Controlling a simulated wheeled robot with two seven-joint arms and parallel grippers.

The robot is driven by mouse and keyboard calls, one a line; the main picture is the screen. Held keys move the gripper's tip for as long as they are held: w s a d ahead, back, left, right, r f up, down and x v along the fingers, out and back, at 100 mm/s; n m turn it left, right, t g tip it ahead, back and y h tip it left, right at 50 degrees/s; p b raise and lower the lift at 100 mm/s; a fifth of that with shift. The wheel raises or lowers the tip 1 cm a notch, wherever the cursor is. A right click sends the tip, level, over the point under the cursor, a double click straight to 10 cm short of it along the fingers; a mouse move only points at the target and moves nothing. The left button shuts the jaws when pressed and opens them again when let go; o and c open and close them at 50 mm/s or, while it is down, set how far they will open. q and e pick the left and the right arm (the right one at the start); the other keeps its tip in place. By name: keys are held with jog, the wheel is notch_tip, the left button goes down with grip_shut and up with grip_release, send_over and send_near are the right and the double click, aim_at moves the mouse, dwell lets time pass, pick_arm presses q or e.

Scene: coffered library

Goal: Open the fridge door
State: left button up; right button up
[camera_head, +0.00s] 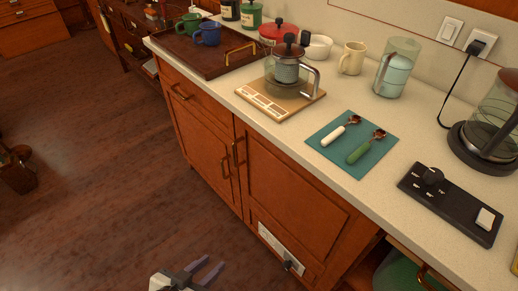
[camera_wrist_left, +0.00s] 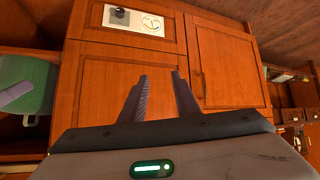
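The fridge appears to be the wood-fronted cabinet under the counter, with a panelled door (camera_head: 290,185). A pale control panel with a dark knob (camera_head: 280,248) sits below that door. A slim bronze handle (camera_head: 235,152) is at the door's left edge, beside the handle of the neighbouring cabinet. My left gripper (camera_head: 208,273) is low at the bottom of the head view, in front of the cabinets and apart from the handles. In the left wrist view its two fingers (camera_wrist_left: 160,97) are spread and empty, facing the wood door (camera_wrist_left: 105,75). My right gripper is not in view.
The counter (camera_head: 220,85) above holds a tray (camera_head: 190,55), a coffee press (camera_head: 287,75), spoons on a teal mat (camera_head: 345,165) and a black control strip (camera_head: 450,203). A green bin (camera_head: 400,275) stands in the open bay at right.

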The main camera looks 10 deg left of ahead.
pick_arm(q)
jog(key=w+a+m+t+h+b, duration=0.1)
jog(key=w+a+t+h+b, duration=0.2)
jog(key=w+b, duration=0.9)
jog(key=w+a+r+m+t+h+b, duration=0.2)
jog(key=w+a+r+t+b, duration=0.1)
jog(key=w+r+b, duration=0.65)
jog(key=b+x, duration=0.2)
jog(key=x, duration=0.8)
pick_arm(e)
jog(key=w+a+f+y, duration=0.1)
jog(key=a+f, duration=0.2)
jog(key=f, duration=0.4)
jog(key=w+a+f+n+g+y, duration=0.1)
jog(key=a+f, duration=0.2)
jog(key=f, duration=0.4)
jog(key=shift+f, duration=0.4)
pick_arm(q)
jog(key=shift+a+r, duration=0.1)
jog(key=shift+c, duration=0.5)
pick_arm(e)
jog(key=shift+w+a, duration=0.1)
pick_arm(q)
grip_shut()
